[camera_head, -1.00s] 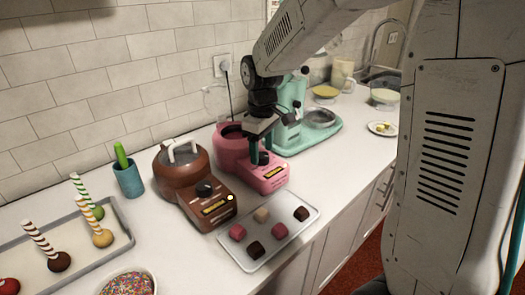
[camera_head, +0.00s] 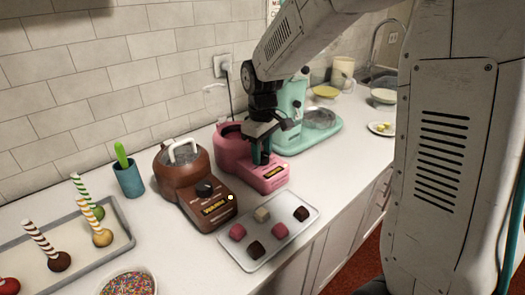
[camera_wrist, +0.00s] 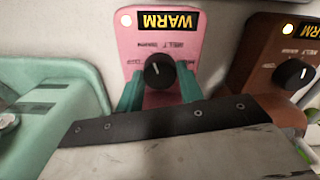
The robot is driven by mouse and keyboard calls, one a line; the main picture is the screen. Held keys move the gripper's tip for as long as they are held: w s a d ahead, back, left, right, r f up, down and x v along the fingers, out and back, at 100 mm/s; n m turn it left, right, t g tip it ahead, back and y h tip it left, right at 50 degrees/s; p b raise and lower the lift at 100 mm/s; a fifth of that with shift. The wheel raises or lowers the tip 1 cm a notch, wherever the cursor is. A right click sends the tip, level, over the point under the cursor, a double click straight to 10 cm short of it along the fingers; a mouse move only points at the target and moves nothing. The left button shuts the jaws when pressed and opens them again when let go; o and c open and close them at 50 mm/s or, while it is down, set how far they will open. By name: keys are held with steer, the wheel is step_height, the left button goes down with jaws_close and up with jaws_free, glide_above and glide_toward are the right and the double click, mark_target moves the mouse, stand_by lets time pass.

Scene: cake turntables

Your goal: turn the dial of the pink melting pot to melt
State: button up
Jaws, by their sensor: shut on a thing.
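The pink melting pot (camera_head: 232,152) stands on the white counter, its front panel towards the counter's edge. In the wrist view its panel (camera_wrist: 183,55) appears upside down, with a display reading WARM (camera_wrist: 165,21), a pale lamp beside it and small printed labels. The black dial (camera_wrist: 158,72) sits below the labels in that view, its white mark pointing roughly up in the picture. My gripper (camera_head: 263,154) is over the panel, its teal fingers shut on the dial from both sides. In the head view my fingers hide most of the dial.
A brown melting pot (camera_head: 182,163) with a similar dial stands close on the left. A mint-green mixer (camera_head: 290,115) stands close on the right. A tray (camera_head: 275,248) of small cakes lies in front of the pots. A cup (camera_head: 129,180) stands farther left.

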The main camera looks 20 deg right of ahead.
mark_target(262, 155)
steer(key=m, duration=0.4)
steer(key=shift+m, duration=2.5)
steer(key=o, duration=1)
steer(key=shift+r, duration=0.1)
step_height(262, 155, up, 8)
steer(key=shift+f, duration=0.15)
